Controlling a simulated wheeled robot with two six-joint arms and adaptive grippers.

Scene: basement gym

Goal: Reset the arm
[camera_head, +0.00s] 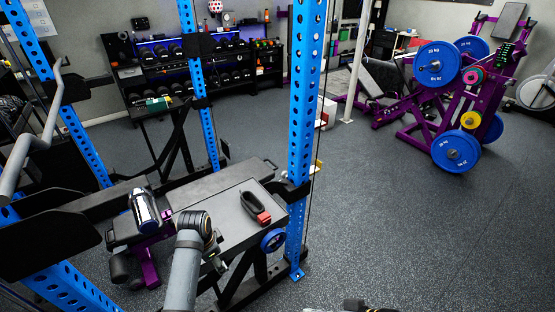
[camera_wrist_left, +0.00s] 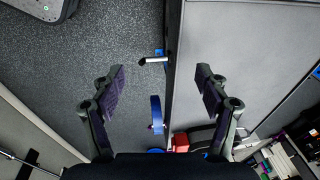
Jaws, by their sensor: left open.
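My left arm (camera_head: 186,265) comes up from the bottom of the head view, its wrist joint in front of the flat bench. In the left wrist view my left gripper (camera_wrist_left: 160,82) is open, its two fingers wide apart with nothing between them. Beyond the fingers lie the dark floor and a long straight edge beside a grey surface. In the head view the gripper's fingers are mostly hidden behind the arm. My right gripper does not show; only a small dark part appears at the bottom edge.
A grey-topped bench (camera_head: 230,218) bears a black and red object (camera_head: 256,207). A silver and black cylinder (camera_head: 145,210) stands to its left. A blue rack upright (camera_head: 303,130) rises close by. Purple weight machine (camera_head: 470,95) stands at back right. Floor (camera_head: 400,235) at right is clear.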

